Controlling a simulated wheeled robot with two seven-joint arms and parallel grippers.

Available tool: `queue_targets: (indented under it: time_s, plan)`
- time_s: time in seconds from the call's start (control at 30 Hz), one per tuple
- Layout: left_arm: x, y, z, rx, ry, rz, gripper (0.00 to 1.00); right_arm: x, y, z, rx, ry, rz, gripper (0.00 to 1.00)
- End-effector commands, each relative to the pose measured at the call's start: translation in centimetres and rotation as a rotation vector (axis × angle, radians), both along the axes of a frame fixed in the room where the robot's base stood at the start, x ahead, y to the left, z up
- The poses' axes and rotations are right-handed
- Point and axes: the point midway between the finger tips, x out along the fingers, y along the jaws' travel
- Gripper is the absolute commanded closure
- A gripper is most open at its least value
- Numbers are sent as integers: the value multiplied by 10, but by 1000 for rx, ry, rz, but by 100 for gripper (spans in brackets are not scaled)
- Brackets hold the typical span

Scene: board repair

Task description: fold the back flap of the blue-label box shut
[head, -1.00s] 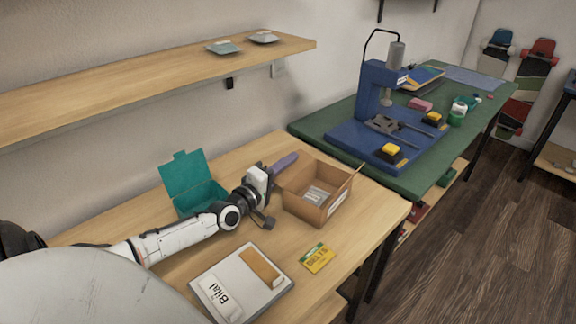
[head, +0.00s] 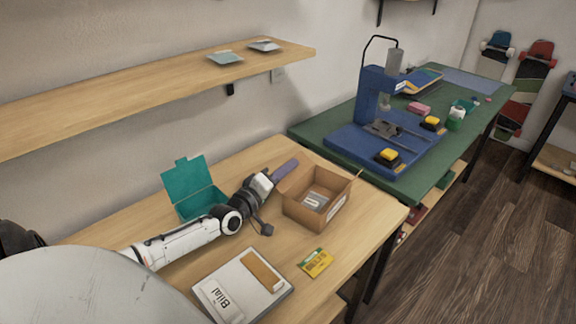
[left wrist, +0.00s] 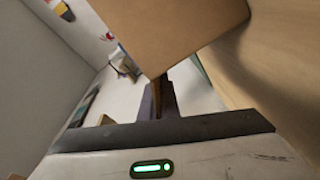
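The open cardboard box (head: 302,212) stands on the wooden table in the head view, with a pale label (head: 336,207) on its right front side. A flat pale item lies inside it. One flap sticks up at the right corner; a panel or flap rises at the back left. In the left wrist view, brown cardboard (left wrist: 180,30) fills the top centre, close to the fingers (left wrist: 160,97). I cannot tell whether they touch. My right gripper is not in view.
An open teal box (head: 187,178) stands behind my left arm. A clipboard (head: 243,286) and a yellow packet (head: 315,262) lie in front of the cardboard box. A green bench (head: 320,131) with a blue press (head: 372,95) stands behind right. A wall shelf (head: 140,94) hangs above.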

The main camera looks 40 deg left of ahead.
Motion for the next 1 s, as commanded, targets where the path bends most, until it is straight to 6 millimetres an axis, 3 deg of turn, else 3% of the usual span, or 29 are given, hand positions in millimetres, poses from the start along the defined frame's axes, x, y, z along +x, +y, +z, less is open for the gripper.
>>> queue_targets:
  time_s: [0.5, 1.0]
  plan:
    - [1, -7, 12, 298, 21, 0, 100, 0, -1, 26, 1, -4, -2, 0]
    - [1, -8, 12, 341, 24, 0, 100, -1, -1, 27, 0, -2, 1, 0]
